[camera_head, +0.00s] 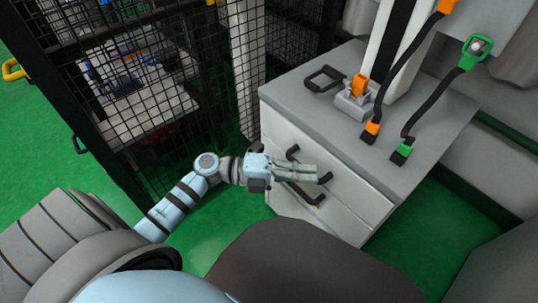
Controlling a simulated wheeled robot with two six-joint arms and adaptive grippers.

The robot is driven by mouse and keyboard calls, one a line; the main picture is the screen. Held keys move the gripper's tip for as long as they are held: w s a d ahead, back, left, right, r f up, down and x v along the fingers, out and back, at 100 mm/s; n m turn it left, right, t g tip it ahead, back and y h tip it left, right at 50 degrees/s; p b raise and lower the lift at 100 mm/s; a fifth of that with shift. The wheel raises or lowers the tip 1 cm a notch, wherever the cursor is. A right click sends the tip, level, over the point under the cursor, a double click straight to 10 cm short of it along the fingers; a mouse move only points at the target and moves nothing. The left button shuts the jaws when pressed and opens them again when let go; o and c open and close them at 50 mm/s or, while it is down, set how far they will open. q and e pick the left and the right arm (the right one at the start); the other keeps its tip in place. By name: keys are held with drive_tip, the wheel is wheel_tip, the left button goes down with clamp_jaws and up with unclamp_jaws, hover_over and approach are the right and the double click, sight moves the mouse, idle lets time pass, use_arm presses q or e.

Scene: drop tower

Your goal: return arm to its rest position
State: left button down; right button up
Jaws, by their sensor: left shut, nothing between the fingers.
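My left arm comes in from the lower left and bends at a joint in front of the mesh cage. My left gripper (312,174) is shut with nothing in it. In the picture it overlaps the front of the white drawer cabinet (350,199), close to the dark drawer handles (308,195). I cannot tell whether it touches the cabinet or a handle. My right gripper is not in view.
A black mesh cage (140,95) stands behind my left arm. The cabinet's grey top (425,120) holds a black handle (325,78), a bracket with an orange clip (358,88) and dark straps with orange and green ends. Green floor (225,232) is clear below the gripper.

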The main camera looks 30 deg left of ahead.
use_arm(q)
drive_tip(key=v, duration=0.9)
drive_tip(key=shift+a+p, duration=0.2)
drive_tip(key=shift+p, duration=0.25)
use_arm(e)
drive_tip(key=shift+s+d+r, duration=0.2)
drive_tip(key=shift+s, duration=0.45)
